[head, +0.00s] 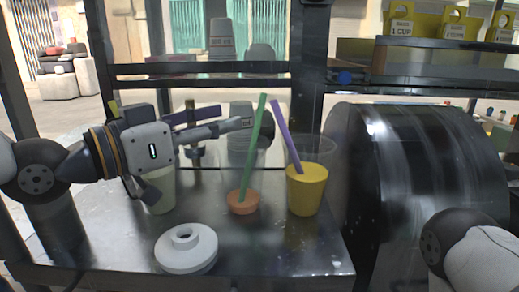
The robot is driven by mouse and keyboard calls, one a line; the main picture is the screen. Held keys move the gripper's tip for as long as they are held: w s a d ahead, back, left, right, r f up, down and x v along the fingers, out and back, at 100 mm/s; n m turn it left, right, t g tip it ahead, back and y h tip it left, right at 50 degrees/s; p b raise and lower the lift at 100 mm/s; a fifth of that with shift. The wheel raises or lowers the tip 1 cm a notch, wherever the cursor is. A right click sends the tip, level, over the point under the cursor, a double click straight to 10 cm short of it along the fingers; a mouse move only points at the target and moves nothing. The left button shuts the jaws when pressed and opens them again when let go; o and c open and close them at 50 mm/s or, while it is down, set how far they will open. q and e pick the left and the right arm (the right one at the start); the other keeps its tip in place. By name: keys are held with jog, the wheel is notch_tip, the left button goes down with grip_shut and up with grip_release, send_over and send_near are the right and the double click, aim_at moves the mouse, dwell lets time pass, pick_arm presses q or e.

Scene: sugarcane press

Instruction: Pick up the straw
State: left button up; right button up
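A green straw (254,150) stands tilted in a small orange holder (243,204) on the metal counter. A purple straw (287,136) leans in a clear cup of yellow juice (306,188) just to its right. My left gripper (232,118) reaches in from the left, level with the upper part of the green straw. Its two fingers look apart and point right, with nothing visible between them. Their tips end just left of the green straw; the depth between them is hard to judge. My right gripper is out of view; only part of my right arm shows at the lower right.
A white round lid-like piece (186,250) lies at the counter's front. A pale cup (160,190) stands below my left gripper, partly hidden. A large dark metal drum (410,180) blocks the right side. Frame posts and rails stand behind. The front right counter is clear.

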aim_at(261, 117)
pick_arm(q)
jog(key=x, duration=0.9)
jog(key=shift+s+d+f+b, duration=0.15)
jog(key=shift+f+b, duration=0.15)
jog(key=shift+f, duration=0.05)
jog(key=shift+c, duration=0.3)
grip_shut()
